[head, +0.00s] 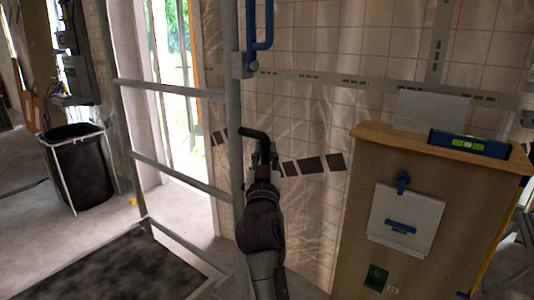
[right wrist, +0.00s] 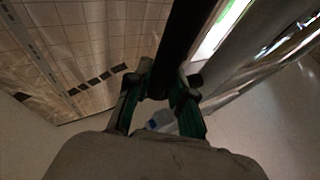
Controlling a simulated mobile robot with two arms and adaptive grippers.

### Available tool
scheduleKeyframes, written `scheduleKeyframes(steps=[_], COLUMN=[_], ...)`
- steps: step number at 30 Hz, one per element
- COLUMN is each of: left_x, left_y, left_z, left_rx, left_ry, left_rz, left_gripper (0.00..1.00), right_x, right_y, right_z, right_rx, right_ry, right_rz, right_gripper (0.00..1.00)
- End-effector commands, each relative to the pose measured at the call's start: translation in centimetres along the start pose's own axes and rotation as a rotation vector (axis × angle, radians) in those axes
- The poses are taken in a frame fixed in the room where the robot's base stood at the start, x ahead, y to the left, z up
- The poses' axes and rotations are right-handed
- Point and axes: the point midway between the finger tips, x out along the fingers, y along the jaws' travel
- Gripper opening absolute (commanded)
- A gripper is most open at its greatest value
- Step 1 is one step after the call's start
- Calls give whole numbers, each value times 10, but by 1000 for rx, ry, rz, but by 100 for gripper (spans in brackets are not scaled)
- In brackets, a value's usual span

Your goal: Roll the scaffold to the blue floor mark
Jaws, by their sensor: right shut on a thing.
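The scaffold (head: 234,120) stands at the left and centre of the head view, a grey metal frame with upright posts and several rungs. A dark flat panel (head: 100,268) shows low down behind the rungs. A black handle (head: 253,134) sticks out beside the scaffold's right post. My right gripper (head: 262,155) is at this handle, in front of the tiled wall. In the right wrist view its green-padded fingers (right wrist: 160,88) are shut around the black bar (right wrist: 184,40). My left gripper is not in view. I see no blue floor mark.
A wooden cabinet (head: 350,215) with a blue level (head: 470,144) on top stands close at the right. A black bin (head: 75,170) stands at the left. A bright doorway (head: 178,75) lies behind the frame. Pale floor (head: 25,225) is clear at the left.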

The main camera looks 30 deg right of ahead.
Motion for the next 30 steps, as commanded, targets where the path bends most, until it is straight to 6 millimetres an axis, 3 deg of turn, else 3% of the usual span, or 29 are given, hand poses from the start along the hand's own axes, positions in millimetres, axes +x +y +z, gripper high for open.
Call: scheduleKeyframes(steps=[1, 11, 12, 17, 30], left_x=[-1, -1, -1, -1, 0], left_y=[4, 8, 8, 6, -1], left_z=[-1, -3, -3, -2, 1], left_rx=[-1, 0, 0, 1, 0], left_ry=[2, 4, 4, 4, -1], left_rz=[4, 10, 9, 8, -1], left_gripper=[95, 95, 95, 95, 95], right_x=[0, 0, 0, 0, 0], right_y=[-6, -6, -6, -6, -3], right_z=[-11, -11, -11, -9, -7], right_rx=[9, 9, 10, 8, 4], right_ry=[23, 23, 23, 20, 13], right_rz=[-14, -14, -14, -13, -8], right_gripper=[0, 0, 23, 48, 48])
